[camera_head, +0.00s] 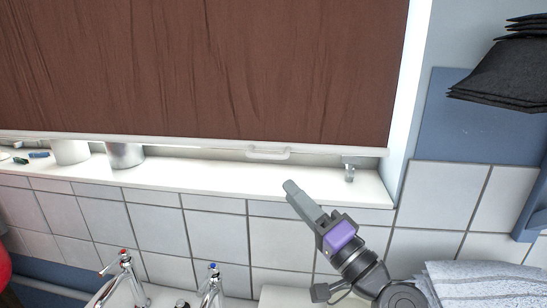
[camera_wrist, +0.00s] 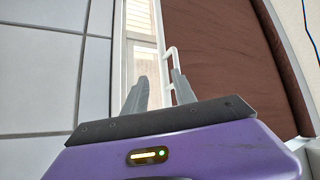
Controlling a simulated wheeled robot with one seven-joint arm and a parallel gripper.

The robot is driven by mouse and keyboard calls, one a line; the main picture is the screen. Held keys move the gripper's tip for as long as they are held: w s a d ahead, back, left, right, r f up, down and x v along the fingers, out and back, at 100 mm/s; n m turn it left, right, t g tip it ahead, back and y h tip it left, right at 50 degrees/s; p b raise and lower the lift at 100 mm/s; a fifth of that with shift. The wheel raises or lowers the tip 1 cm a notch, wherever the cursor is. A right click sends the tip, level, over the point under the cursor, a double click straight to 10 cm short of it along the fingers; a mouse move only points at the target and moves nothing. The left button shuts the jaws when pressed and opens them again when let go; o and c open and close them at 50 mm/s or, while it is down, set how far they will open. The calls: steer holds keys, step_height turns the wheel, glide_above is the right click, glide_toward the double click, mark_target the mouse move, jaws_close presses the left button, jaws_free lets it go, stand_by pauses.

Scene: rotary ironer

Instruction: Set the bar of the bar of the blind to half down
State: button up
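The brown blind (camera_head: 205,65) hangs over the window, its lower edge a little above the sill. Its white bar (camera_head: 345,149) runs along that edge, with a white loop handle (camera_head: 268,154) projecting from it. My gripper (camera_head: 291,188) is below and slightly right of the handle, apart from it in the head view. In the wrist view, my gripper (camera_wrist: 160,76) is open with nothing between its fingers. The handle (camera_wrist: 169,53) shows just beyond the fingertips, closest to the right one; I cannot tell whether they touch. The blind (camera_wrist: 210,50) lies to the right there.
A white sill (camera_head: 215,175) runs under the blind, with a metal pot (camera_head: 125,155), a white pot (camera_head: 71,152) and a small metal fitting (camera_head: 349,170). Taps (camera_head: 211,285) stand below. Dark folded cloths (camera_head: 505,72) are at the upper right, a patterned cloth (camera_head: 480,285) lower right.

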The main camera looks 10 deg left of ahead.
mark_target(267, 156)
steer(key=shift+y, duration=0.6)
steer(key=w+a+r, duration=0.1)
steer(key=a+r, duration=0.1)
steer(key=w+a+r+p, duration=0.1)
steer(key=r, duration=0.1)
steer(key=w+a+r+p, duration=0.1)
steer(key=w+a+r, duration=0.1)
steer(key=shift+w+a, duration=0.1)
steer(key=shift+a, duration=0.2)
steer(key=shift+w+a+r+n+p, duration=0.15)
steer(key=shift+w+a+n+p, duration=0.15)
steer(key=shift+w+a, duration=0.1)
steer(key=shift+s, duration=0.1)
jaws_close()
stand_by(0.4)
